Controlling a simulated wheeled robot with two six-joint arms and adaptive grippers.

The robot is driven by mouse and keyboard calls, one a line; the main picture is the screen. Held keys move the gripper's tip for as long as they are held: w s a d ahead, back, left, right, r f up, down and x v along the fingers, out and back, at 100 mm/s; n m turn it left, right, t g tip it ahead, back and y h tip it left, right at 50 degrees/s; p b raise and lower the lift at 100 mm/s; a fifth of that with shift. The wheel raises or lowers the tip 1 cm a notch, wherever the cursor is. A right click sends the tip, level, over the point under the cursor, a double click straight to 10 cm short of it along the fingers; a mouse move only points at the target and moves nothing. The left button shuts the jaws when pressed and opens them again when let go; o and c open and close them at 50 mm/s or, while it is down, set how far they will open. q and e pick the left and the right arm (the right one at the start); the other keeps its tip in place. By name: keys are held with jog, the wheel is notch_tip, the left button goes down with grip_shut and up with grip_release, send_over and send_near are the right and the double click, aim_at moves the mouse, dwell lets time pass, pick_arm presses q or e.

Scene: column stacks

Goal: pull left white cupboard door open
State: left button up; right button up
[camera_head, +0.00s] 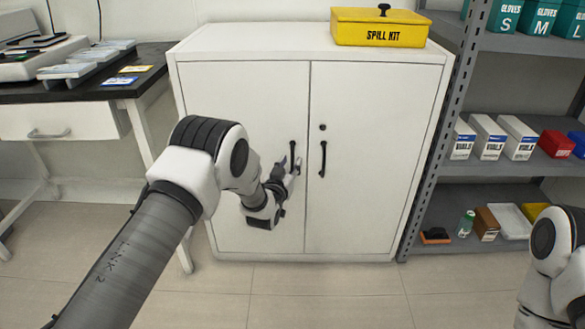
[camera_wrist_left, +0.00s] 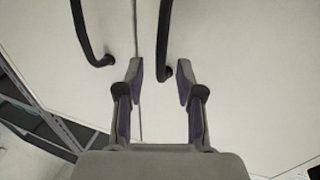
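The white cupboard (camera_head: 375,90) has its left door (camera_head: 240,95) and right door (camera_head: 365,205) both shut. The left door's black handle (camera_head: 292,150) is partly hidden by my left gripper (camera_head: 288,167). In the left wrist view that handle (camera_wrist_left: 164,40) comes down between the two spread fingertips of the left gripper (camera_wrist_left: 160,78). The fingers are open, with gaps on both sides of the handle. The right door's handle (camera_head: 323,158) also shows in the left wrist view (camera_wrist_left: 84,35), outside the fingers. My right gripper is out of view.
A yellow spill kit box (camera_head: 380,27) sits on the cupboard top. A grey shelf rack (camera_head: 475,170) with boxes and bottles stands close at the right. A desk with a white drawer (camera_head: 60,121) stands at the left. The floor before the cupboard is clear.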

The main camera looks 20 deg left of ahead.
pick_arm(q)
jog(key=shift+w+f, duration=0.2)
jog(key=shift+w, duration=0.6)
jog(key=shift+w+r, duration=0.15)
jog(key=shift+w, duration=0.4)
grip_shut()
jog(key=shift+s, duration=0.15)
